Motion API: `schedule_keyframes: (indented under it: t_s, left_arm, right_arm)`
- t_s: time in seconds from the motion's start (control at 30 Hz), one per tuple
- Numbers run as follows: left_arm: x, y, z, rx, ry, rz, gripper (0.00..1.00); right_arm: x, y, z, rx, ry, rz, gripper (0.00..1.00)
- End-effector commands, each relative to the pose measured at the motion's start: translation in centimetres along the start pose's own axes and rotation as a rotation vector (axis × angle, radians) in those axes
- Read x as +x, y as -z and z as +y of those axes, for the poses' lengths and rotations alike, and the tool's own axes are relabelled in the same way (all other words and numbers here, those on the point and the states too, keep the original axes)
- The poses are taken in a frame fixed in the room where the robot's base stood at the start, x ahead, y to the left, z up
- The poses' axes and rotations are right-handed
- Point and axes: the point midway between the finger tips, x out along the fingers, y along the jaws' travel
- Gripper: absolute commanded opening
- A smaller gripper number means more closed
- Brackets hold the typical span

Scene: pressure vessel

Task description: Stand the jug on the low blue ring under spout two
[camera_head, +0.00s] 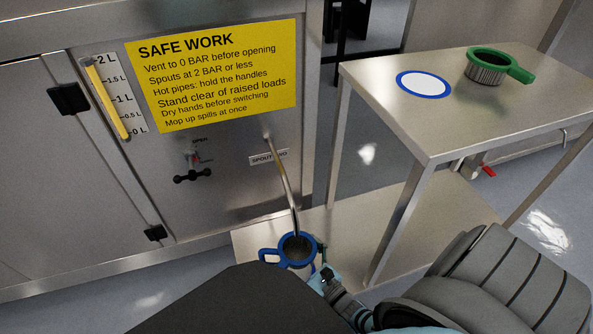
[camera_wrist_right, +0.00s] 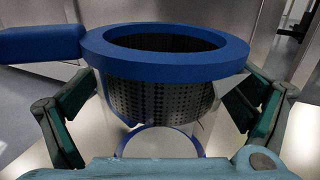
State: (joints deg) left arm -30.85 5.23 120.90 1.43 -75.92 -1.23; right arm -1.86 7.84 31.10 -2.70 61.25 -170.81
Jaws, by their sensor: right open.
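In the wrist view the blue rim (camera_wrist_right: 165,61) and dark dotted body show large. A blue ring (camera_wrist_right: 129,139) with a pale middle shows at the jug's foot; I cannot tell how exactly the jug is centred on it. My left gripper is not in view.
The cabinet panel has a yellow sign (camera_head: 215,75), a level gauge (camera_head: 106,98) and a valve (camera_head: 192,175).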

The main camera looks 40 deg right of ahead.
Motion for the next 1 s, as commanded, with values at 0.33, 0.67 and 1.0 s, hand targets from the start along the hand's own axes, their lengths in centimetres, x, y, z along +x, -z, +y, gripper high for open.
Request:
schedule_keyframes:
  t_s: [0.33, 0.67, 1.0]
  left_arm:
    - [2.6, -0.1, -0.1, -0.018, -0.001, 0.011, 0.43]
    - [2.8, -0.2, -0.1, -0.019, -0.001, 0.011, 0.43]
    - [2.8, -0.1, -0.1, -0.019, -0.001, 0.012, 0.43]
  right_arm:
    - [-8.6, 0.0, 0.0, -0.001, 0.0, 0.004, 0.97]
    - [-11.6, 0.0, 0.0, -0.001, 0.0, 0.0, 0.97]
    - [-11.6, 0.0, 0.0, -0.001, 0.0, 0.001, 0.97]
